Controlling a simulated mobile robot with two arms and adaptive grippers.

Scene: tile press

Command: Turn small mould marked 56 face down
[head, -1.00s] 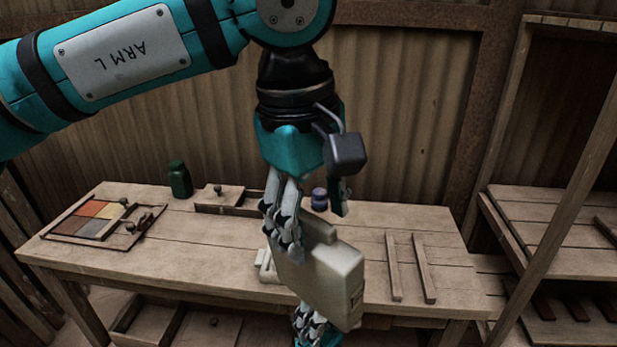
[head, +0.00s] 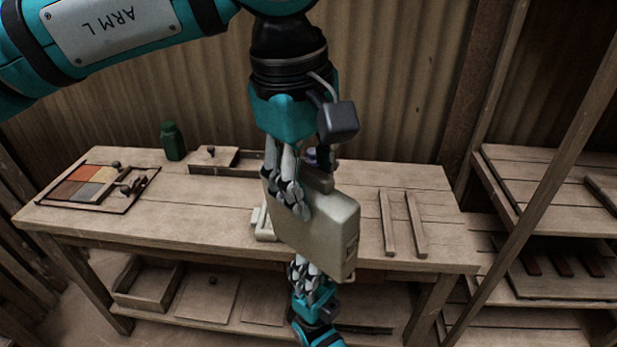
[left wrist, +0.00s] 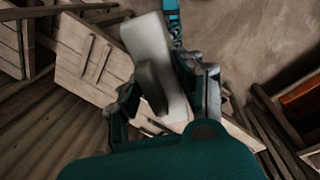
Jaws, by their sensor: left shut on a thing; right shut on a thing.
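A cream block-shaped mould (head: 325,230) is held on edge in front of the bench in the head view. Its end face at the right has a small dark mark that I cannot read. My left gripper (head: 308,188) is shut on the mould's upper part from above. My right gripper (head: 306,272) is at its lower edge, shut on it from below. In the left wrist view the pale mould (left wrist: 155,45) lies between the left fingers (left wrist: 160,95), with a darker raised piece on it. Part of the right arm (left wrist: 172,15) shows beyond it.
The wooden bench (head: 180,215) holds a colour tile frame (head: 92,188), a green jar (head: 172,142), a low wooden box (head: 225,160), a cream object (head: 263,226) and two wooden strips (head: 402,222). Shelves (head: 540,195) stand at right. The bench's left-centre is clear.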

